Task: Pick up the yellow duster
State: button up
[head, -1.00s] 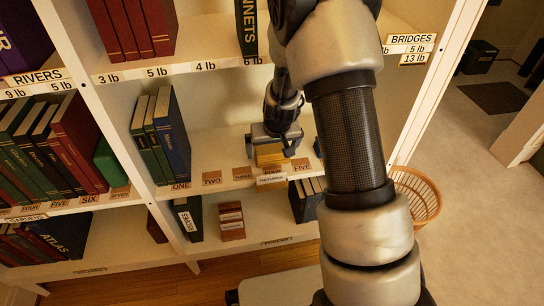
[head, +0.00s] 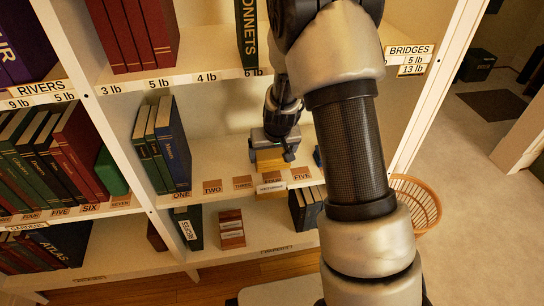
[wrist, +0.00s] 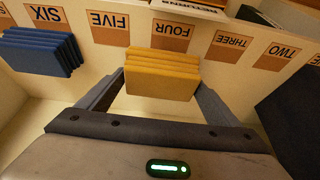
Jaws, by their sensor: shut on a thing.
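The yellow duster (wrist: 162,75) is a thick, folded, ribbed block. In the wrist view it sits between the two fingers of my gripper (wrist: 158,98), in front of the label FOUR. My gripper is shut on it, with a finger at each side. In the head view my gripper (head: 271,150) reaches into the middle shelf, and the duster (head: 269,160) shows below its jaws. I cannot tell whether the duster's underside touches the shelf.
A folded blue cloth (wrist: 42,50) lies by the label SIX. Books (head: 168,145) stand left of my gripper on the same shelf (head: 225,168). Another shelf board is above. A wicker basket (head: 414,203) stands on the floor at right.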

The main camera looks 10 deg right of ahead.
jog(key=shift+r, duration=0.95)
jog(key=s+a+p, duration=0.1)
jog(key=s+a, duration=0.1)
jog(key=a, duration=0.3)
jog(key=s+a+p, duration=0.2)
jog(key=a, duration=0.4)
jog(key=s+a+p, duration=0.1)
jog(key=s+a, duration=0.1)
jog(key=a, duration=0.3)
jog(key=shift+s+a, duration=0.2)
jog(key=shift+a, duration=0.2)
